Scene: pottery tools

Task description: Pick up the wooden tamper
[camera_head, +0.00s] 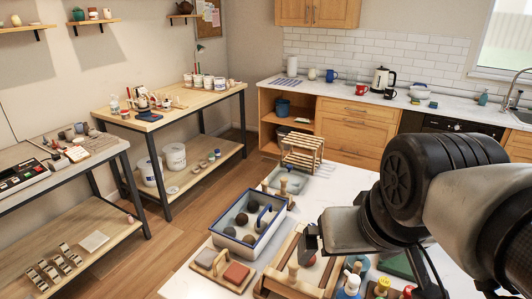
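A small upright light-wood piece (283,187) stands at the front edge of the grey tray on the white table, and looks like a tamper. Another pale wooden knobbed piece (293,271) stands at the wooden frame tray, below my gripper in the picture. I cannot tell for sure which one is the wooden tamper. My gripper (312,242) reaches in from the right over the white table, above the wooden tray. Its fingers are seen from the side and partly hidden, so their opening does not show. Nothing is visibly held.
A white, blue-rimmed basin (242,222) with dark lumps stands left of my gripper. The wooden frame tray (270,279), a board with two blocks (212,258), a small wooden rack (301,152) and bottles (349,287) crowd the table. Its surface behind my gripper (345,183) is clear.

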